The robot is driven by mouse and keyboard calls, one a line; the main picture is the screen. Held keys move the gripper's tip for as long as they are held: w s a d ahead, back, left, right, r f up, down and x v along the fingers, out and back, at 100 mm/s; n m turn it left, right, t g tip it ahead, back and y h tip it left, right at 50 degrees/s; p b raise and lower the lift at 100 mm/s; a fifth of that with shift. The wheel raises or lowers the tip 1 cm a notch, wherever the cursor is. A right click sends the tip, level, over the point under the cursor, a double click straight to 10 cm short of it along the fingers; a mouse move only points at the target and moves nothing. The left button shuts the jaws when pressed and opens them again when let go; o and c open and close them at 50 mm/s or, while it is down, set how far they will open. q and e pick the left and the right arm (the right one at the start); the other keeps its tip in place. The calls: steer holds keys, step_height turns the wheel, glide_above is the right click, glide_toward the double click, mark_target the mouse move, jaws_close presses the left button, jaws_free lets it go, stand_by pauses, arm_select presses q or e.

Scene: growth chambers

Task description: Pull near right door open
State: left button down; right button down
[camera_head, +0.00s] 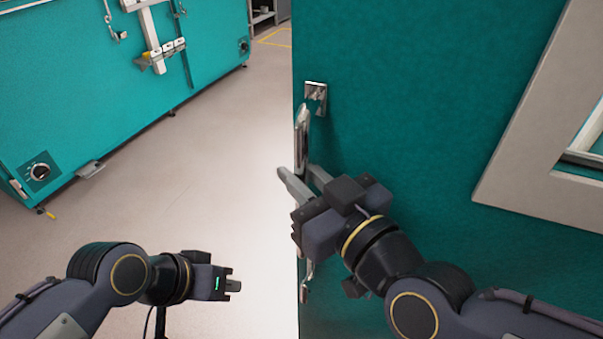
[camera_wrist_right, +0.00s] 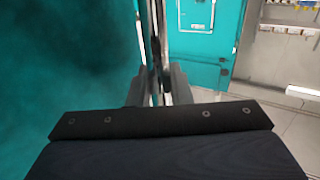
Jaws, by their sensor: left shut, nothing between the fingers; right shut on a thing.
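The near right door (camera_head: 420,110) is a large teal panel filling the right of the head view, with a pale-framed window. Its chrome handle (camera_head: 302,140) runs vertically along the door's left edge. My right gripper (camera_head: 300,178) is at that edge, its fingers shut on the handle. In the right wrist view the handle (camera_wrist_right: 156,45) rises between the fingers (camera_wrist_right: 155,88), with the teal door face on the left. My left gripper (camera_head: 234,285) is shut and empty, above the floor, left of the door and apart from it.
The right wrist view shows a further teal door (camera_wrist_right: 205,40) and wall shelves (camera_wrist_right: 288,22).

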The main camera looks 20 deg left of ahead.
steer(key=shift+r, duration=0.1)
steer(key=c, duration=1.4)
jaws_free()
steer(key=shift+d, duration=0.1)
steer(key=v, duration=0.7)
steer(key=shift+s+d, duration=0.2)
steer(key=shift+d, duration=0.1)
